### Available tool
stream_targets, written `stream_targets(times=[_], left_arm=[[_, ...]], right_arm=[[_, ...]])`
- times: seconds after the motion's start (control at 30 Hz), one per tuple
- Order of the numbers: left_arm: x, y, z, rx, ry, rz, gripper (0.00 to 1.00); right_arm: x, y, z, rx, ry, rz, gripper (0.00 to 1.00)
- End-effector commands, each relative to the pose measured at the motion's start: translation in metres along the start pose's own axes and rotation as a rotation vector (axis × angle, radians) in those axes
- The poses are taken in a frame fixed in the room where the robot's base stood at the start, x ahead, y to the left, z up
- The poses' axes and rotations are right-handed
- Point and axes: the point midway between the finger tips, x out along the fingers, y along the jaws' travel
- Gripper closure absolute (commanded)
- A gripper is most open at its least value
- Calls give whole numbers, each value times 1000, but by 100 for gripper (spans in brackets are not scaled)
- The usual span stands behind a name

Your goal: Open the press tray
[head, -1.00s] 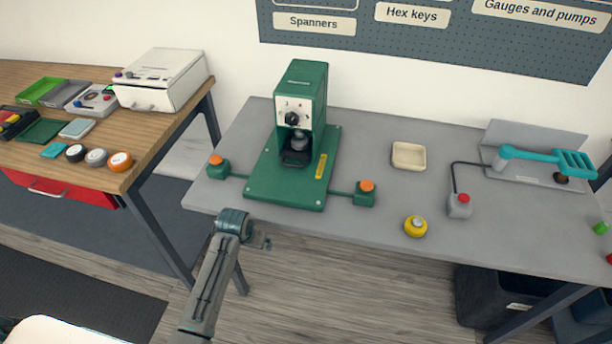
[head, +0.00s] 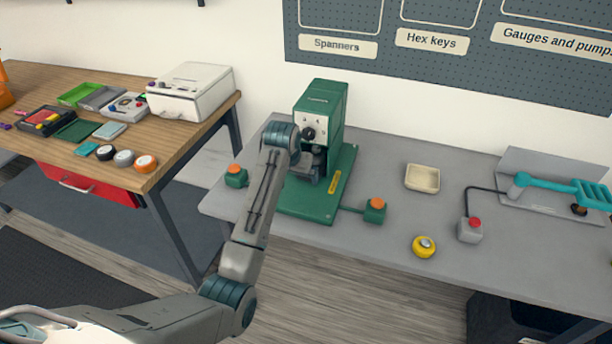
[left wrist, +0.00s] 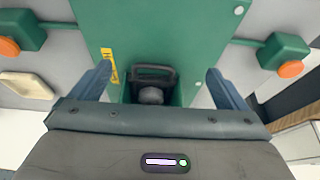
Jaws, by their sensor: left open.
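The green press (head: 326,100) stands on its green base plate (head: 312,208) on the grey table. My left arm reaches up in front of it and hides much of the press's lower front. My left gripper (left wrist: 159,70) is open, one finger on each side of the press's dark tray handle (left wrist: 153,72) in the left wrist view. A round dark knob-like part (left wrist: 150,95) shows just below the handle. I cannot tell whether the fingers touch the handle; visible gaps lie to both sides of it. The tray looks shut, mostly hidden. My right gripper is not in view.
Two green boxes with orange buttons, the left (head: 236,176) and the right (head: 375,210), flank the plate. A wooden bench (head: 150,178) is at left.

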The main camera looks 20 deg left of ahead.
Motion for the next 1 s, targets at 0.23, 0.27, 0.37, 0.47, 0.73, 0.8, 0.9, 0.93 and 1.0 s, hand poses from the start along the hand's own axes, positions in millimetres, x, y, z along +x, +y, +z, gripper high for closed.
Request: stream_targets(times=[0.23,0.27,0.37,0.47,0.73,0.8,0.9,0.93,1.0], left_arm=[[-18,7,-43,7,4,10,4],[-17,7,-44,7,4,10,4],[-8,7,-44,7,2,10,4],[8,8,-43,7,1,10,4],[59,8,-44,7,1,10,4],[68,8,-44,7,2,10,4],[78,8,-44,7,4,10,4],[80,8,-44,7,5,10,4],[85,8,-44,7,4,10,4]], right_arm=[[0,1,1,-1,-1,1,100],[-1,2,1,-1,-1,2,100],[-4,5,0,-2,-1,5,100],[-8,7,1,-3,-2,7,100],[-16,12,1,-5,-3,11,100],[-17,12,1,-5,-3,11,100],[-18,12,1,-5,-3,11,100],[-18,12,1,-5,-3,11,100],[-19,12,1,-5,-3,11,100]])
